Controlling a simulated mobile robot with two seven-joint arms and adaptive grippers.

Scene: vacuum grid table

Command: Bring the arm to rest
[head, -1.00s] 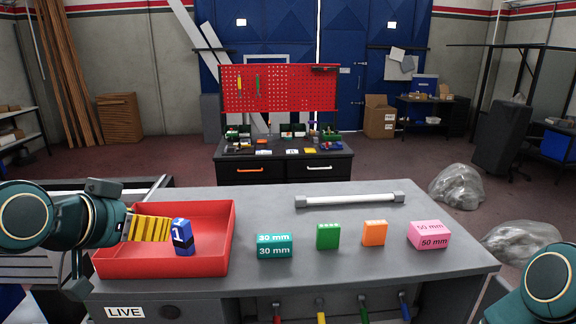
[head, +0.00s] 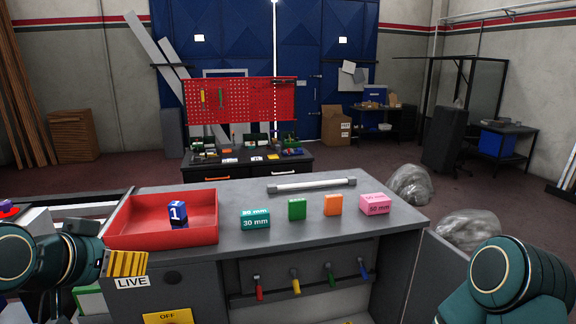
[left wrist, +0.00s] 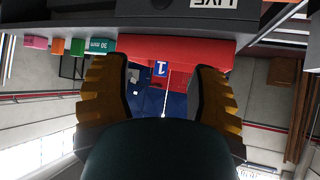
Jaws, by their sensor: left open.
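My left gripper (head: 127,264) is in front of the table's front left edge, below the red tray (head: 190,239). In the left wrist view its two yellow ribbed fingers (left wrist: 160,100) stand apart with nothing between them. A blue block marked 1 (head: 177,212) stands in the tray; it also shows in the left wrist view (left wrist: 161,69), beyond the fingers. My right arm shows at the lower right of the head view, but its gripper is out of view.
On the grey table (head: 330,232) stand a teal 30 mm block (head: 255,221), a green block (head: 297,209), an orange block (head: 333,205) and a pink 50 mm block (head: 374,204). A white bar (head: 311,185) lies behind them. Coloured handles (head: 295,285) hang on the table front.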

